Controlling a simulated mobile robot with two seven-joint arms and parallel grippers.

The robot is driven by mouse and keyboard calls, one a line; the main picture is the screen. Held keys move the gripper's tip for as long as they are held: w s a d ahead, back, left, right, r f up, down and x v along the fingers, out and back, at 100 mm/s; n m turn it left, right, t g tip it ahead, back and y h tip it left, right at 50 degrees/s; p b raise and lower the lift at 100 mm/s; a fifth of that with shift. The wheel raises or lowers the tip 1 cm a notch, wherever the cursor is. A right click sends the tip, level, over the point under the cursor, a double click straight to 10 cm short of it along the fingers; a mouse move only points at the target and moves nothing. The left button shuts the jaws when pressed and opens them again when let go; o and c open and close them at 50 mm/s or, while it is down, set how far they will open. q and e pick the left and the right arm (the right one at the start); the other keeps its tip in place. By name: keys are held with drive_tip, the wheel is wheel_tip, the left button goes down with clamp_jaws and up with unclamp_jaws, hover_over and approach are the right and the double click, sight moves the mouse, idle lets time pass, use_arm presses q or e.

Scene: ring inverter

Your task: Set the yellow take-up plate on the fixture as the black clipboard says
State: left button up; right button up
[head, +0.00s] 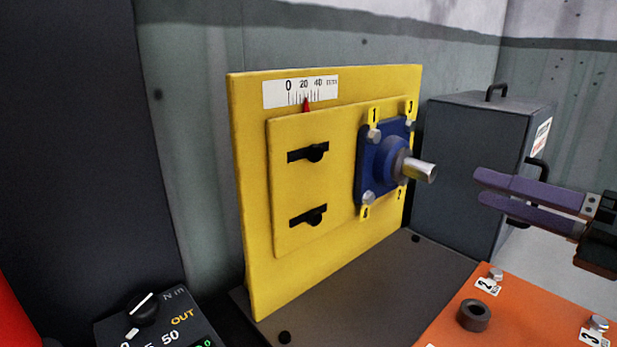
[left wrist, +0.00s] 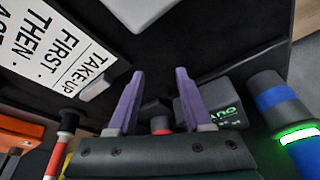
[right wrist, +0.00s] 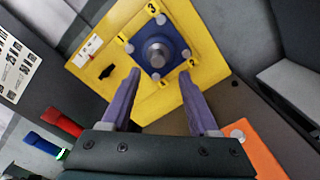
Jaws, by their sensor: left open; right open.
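The yellow take-up plate (head: 330,180) sits upright on the larger yellow fixture board (head: 250,200). It has two black slotted fasteners (head: 308,152). Its red pointer (head: 306,105) is close to 20 on the mm scale (head: 275,95). A blue bearing (head: 385,160) with a shaft is bolted on it, corners numbered 1 to 4. My right gripper (head: 480,187) is open and empty, right of the shaft; the bearing shows ahead in the right wrist view (right wrist: 158,38). My left gripper (left wrist: 160,73) is open and empty near the black clipboard (left wrist: 215,25), whose partly cropped sheet reads "TAKE-UP FIRST. THEN".
An orange block (head: 510,315) with numbered bolts and a dark ring stands front right. A dark grey box (head: 465,170) stands behind the board's right edge. A torque readout with a knob (head: 145,305) is front left. Red-handled and blue-handled tools show in the right wrist view (right wrist: 62,122).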

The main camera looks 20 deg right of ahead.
sight(434, 174)
drive_tip(key=x, duration=0.9)
drive_tip(key=shift+w+a, duration=0.1)
drive_tip(key=shift+a, duration=0.2)
clamp_jaws()
idle(1.1)
